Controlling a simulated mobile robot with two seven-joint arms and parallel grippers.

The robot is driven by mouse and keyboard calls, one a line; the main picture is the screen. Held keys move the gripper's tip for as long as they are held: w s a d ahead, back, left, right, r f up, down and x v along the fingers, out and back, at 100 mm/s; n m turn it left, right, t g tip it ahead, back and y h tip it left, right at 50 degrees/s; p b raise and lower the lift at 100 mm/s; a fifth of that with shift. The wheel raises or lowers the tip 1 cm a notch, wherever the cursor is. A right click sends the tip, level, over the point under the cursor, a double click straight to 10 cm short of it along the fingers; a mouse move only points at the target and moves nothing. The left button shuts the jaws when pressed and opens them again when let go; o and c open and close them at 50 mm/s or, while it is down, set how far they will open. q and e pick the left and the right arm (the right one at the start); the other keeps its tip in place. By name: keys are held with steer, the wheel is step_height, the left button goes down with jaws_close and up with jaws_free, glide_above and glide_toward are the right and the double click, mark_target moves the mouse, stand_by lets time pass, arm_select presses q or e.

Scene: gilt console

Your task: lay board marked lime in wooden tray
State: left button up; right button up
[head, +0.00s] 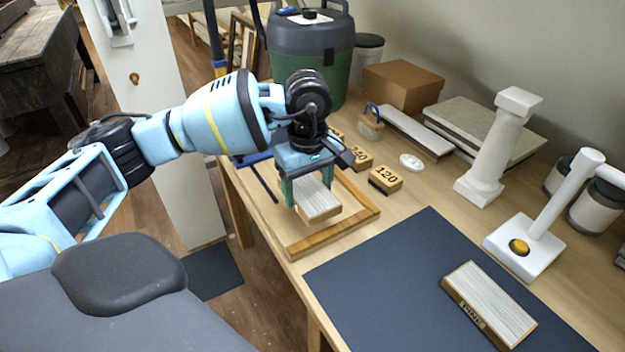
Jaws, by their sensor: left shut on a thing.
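My left gripper (308,190) is shut on a board (318,203) with a pale, streaked top and light wood edges. It holds the board over the wooden tray (335,238), a shallow tray with a light wood rim. I cannot tell how large any gap beneath the board is. No marking shows on the held board. A second, similar board (490,303) lies on the dark mat (385,277) at right. My right gripper is not in view.
Numbered wooden blocks (386,179), one marked 120, stand behind the tray near a white oval item (411,162). A white column (497,150) and a white stand with a yellow button (525,245) are at right. A green bin (318,60) stands behind. The mat's left part is clear.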

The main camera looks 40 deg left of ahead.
mark_target(313, 181)
arm_select(q)
steer(key=w+a, duration=0.1)
steer(key=w, duration=0.2)
steer(key=w+a, duration=0.1)
steer(key=w, duration=0.1)
steer(key=shift+a+f, duration=0.25)
steer(key=shift+a, duration=0.05)
steer(key=shift+w+a, duration=0.15)
steer(key=shift+w, duration=0.15)
steer(key=shift+f, duration=1.8)
steer(key=shift+f, duration=0.2)
steer(key=o, duration=1)
steer(key=shift+r, duration=0.15)
